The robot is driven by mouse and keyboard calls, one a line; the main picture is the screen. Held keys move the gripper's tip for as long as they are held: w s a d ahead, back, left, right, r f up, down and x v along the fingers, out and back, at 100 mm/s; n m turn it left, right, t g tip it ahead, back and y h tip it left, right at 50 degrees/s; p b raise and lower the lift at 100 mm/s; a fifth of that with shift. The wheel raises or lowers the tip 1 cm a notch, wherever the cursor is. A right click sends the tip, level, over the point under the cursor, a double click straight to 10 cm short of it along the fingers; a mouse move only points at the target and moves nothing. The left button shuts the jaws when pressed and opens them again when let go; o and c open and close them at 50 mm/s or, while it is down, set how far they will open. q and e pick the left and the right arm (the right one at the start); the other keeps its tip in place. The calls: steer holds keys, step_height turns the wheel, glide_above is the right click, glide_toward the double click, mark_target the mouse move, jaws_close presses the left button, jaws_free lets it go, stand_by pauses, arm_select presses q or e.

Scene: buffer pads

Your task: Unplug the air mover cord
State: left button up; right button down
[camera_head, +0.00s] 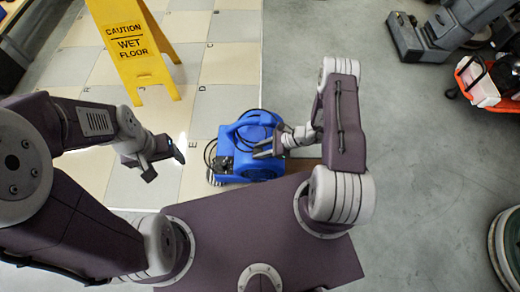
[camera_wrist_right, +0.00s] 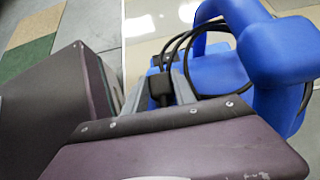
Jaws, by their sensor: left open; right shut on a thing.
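The blue air mover (camera_head: 260,168) stands on the floor in the middle of the head view, just beyond my base. Its black cord (camera_wrist_right: 178,45) loops around the blue handle (camera_wrist_right: 285,50) in the right wrist view. My right gripper (camera_head: 258,148) reaches in over the air mover from the right. In the wrist view it is shut on the black plug (camera_wrist_right: 160,88), between its grey fingers. Whether the plug sits in a socket is hidden. My left gripper (camera_head: 164,161) is open and empty, left of the air mover and apart from it.
A yellow wet floor sign (camera_head: 130,45) stands on the tiles at the upper left. A dark grey machine (camera_head: 435,40) and a red-orange cart (camera_head: 480,85) stand at the upper right.

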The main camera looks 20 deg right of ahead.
steer(key=shift+f, duration=0.3)
steer(key=c, duration=0.9)
jaws_free()
steer(key=shift+c, duration=0.2)
steer(key=p+v, duration=0.3)
steer(key=v, duration=0.6)
steer(key=shift+p, duration=0.35)
